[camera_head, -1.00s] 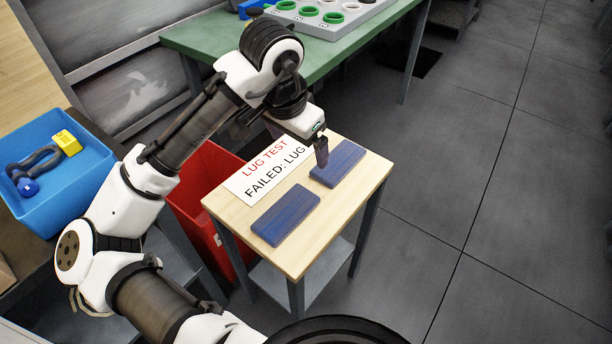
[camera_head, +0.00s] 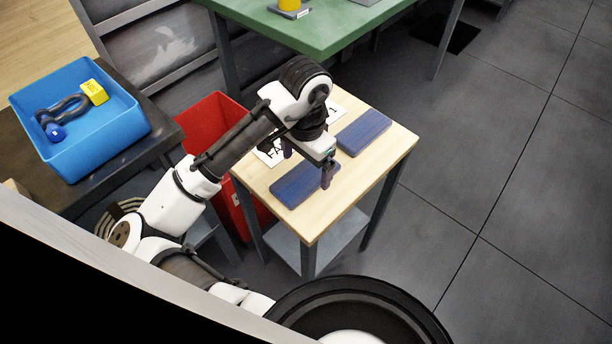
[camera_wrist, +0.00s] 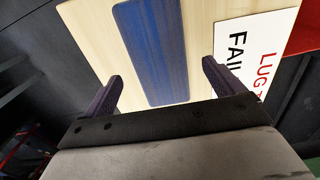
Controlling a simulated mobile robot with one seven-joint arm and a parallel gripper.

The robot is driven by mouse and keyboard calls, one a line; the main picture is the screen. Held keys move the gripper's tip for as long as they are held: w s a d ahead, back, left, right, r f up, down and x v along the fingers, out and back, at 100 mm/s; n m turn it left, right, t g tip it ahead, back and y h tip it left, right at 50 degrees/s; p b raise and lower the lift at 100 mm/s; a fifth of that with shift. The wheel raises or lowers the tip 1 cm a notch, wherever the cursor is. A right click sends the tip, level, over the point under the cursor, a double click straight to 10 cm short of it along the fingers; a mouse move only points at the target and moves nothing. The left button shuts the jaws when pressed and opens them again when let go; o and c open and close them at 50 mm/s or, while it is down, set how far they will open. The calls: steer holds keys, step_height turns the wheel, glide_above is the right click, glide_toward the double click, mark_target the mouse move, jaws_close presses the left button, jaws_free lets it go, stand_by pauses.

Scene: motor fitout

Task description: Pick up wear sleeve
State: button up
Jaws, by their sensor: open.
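I cannot pick out a wear sleeve for certain in either view. My gripper (camera_head: 307,164) is open and empty above the small wooden table, over the nearer blue pad (camera_head: 292,193). In the wrist view, the two dark fingers of my gripper (camera_wrist: 161,72) stand apart with a blue pad (camera_wrist: 153,45) showing between and beyond them. No sleeve shows between the fingers. My arm hides part of the table and its sign.
A second blue pad (camera_head: 363,132) lies on the wooden table (camera_head: 322,221), beside a white sign (camera_head: 270,158). A red bin (camera_head: 212,113) stands left. A blue bin (camera_head: 100,152) holds a dark shackle with a yellow tag (camera_head: 95,92). A green table (camera_head: 330,38) stands behind.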

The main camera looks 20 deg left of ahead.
steer(key=shift+f, duration=1.35)
steer(key=c, duration=1.1)
